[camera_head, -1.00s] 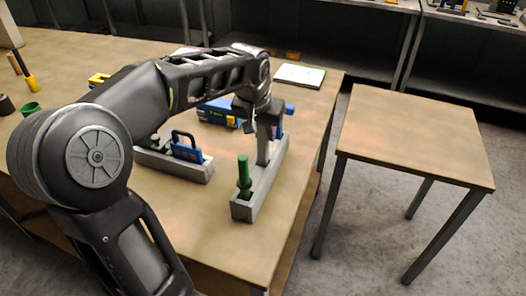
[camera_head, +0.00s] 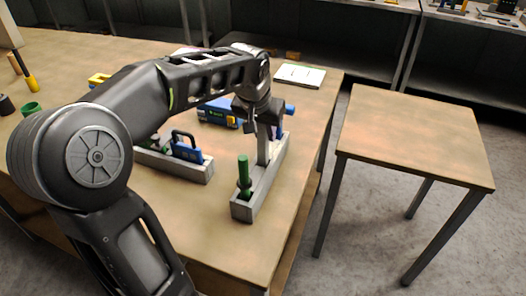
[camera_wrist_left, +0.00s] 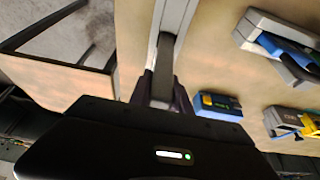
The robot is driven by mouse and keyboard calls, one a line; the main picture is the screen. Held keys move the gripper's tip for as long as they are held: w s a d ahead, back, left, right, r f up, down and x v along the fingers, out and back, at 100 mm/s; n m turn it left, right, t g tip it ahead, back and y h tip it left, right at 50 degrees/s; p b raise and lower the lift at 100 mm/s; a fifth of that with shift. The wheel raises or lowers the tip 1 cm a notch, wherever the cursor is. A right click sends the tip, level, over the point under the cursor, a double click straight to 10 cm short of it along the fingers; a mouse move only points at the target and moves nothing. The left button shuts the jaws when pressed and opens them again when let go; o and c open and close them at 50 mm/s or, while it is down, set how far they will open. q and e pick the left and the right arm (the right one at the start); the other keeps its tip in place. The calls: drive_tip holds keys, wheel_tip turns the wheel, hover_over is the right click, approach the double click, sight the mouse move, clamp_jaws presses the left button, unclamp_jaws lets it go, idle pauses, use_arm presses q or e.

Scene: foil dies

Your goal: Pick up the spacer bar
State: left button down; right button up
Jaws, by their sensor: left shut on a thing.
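The spacer bar (camera_head: 262,151) is a grey upright bar standing in a long grey holder (camera_head: 262,190) near the right side of the workbench. My left gripper (camera_head: 266,124) comes down from above and is shut on the bar's upper part. In the left wrist view the grey bar (camera_wrist_left: 163,70) runs between the fingers of the gripper (camera_wrist_left: 161,92). The bar's lower end is hidden in or behind the holder, so I cannot tell whether it is clear of it. My right gripper is not in view.
A green-handled tool (camera_head: 243,173) stands in the holder's near end. A second grey holder (camera_head: 185,168) with blue pieces lies to the left. A blue case (camera_head: 215,112) lies behind. A bare side table (camera_head: 415,135) stands right, across a gap.

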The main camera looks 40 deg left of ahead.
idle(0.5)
use_arm(q)
wheel_tip(320, 180, up, 10)
drive_tip(key=shift+r, duration=0.1)
idle(0.4)
idle(0.5)
